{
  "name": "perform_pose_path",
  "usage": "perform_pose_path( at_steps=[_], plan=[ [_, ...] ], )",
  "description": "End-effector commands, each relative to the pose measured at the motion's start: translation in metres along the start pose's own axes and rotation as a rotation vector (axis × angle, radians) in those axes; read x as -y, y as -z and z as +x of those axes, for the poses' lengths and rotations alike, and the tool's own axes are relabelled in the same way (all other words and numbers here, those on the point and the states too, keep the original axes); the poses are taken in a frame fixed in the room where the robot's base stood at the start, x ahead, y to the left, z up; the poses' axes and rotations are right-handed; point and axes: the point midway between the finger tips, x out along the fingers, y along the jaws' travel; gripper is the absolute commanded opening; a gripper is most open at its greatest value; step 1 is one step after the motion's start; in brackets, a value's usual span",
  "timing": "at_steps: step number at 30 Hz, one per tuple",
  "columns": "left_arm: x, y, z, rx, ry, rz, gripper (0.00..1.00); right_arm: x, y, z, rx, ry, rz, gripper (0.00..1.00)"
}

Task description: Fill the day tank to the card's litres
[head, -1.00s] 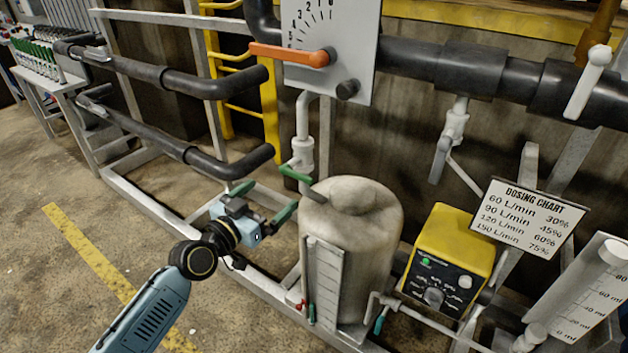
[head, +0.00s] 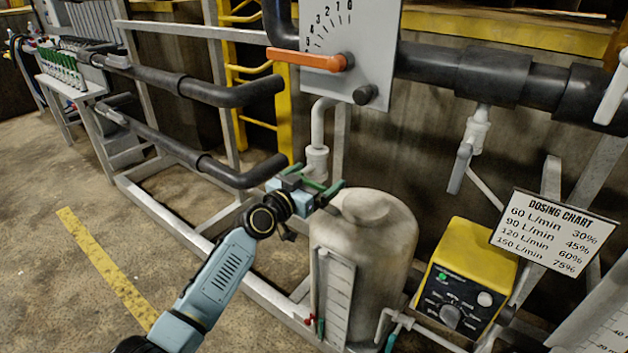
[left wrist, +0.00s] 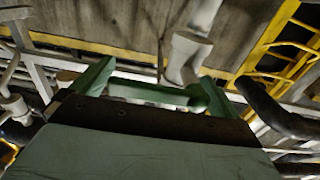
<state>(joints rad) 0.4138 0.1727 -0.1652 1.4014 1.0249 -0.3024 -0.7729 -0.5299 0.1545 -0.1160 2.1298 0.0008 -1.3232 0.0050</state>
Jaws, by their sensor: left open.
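The beige upright tank (head: 372,250) stands at the middle, with a white scale strip (head: 338,290) on its front. A white pipe with a valve (head: 317,158) comes down above the tank's left side. A green lever (left wrist: 150,93) shows between the fingers in the left wrist view. My left gripper (head: 318,186) is open at the tank's top left, its green fingers on either side of this lever; I cannot tell if they touch it. My right gripper is not in view. A "DOSING CHART" card (head: 555,232) hangs at the right, listing L/min against percent.
A yellow control box (head: 468,275) with a knob stands right of the tank. An orange lever (head: 310,60) sits on a white dial plate (head: 375,35) above. Black pipes (head: 225,95) run at the left. A small red handle (head: 309,320) is low by the scale strip. The left floor is clear.

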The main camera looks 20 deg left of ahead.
Motion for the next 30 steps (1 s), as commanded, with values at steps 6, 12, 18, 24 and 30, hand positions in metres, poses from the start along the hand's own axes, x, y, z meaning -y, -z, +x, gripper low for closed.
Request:
perform_pose_path(
  at_steps=[6,12,18,24,30],
  plan=[
    [0.0001,-0.0002,-0.0004,0.0,0.0,0.0,0.84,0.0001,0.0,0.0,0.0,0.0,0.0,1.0],
    [0.0002,-0.0003,-0.0005,0.0,0.0,0.0,0.58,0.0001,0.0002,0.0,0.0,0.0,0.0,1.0],
    [0.0002,-0.0003,-0.0006,0.001,0.0,-0.002,0.47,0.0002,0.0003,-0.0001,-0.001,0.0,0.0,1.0],
    [0.0003,0.0015,-0.0006,0.001,0.0,-0.044,0.47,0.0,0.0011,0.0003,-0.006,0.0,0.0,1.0],
    [0.0008,0.0061,-0.0006,0.001,0.0,-0.158,0.47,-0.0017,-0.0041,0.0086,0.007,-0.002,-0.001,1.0]
  ],
)
